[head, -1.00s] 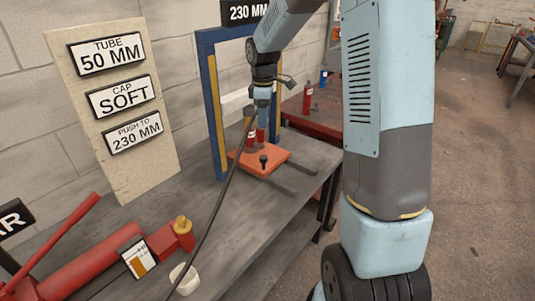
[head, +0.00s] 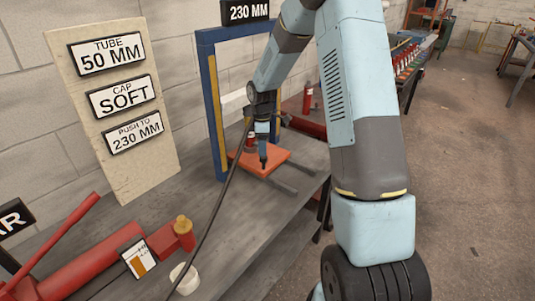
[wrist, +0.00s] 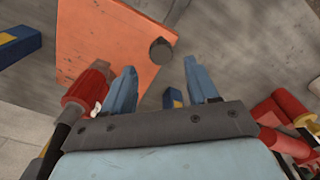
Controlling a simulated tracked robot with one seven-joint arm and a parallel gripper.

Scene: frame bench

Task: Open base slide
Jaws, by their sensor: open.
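The base slide is an orange plate (head: 280,158) on dark rails (head: 278,186) at the foot of the blue and yellow frame (head: 212,110). In the wrist view the plate (wrist: 105,40) carries a dark round knob (wrist: 161,50). My gripper (head: 263,164) points down over the plate, hiding the knob in the head view. In the wrist view my gripper (wrist: 160,66) is open and empty. The knob shows between the two blue fingertips and a little ahead of them. I cannot tell how high the fingertips are above it.
A red cylinder (head: 250,139) stands at the plate's back left; the wrist view shows red parts close beside both fingers. A red jack (head: 90,262) and a white ring (head: 184,278) are on the near bench. A sign board (head: 115,100) leans on the wall.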

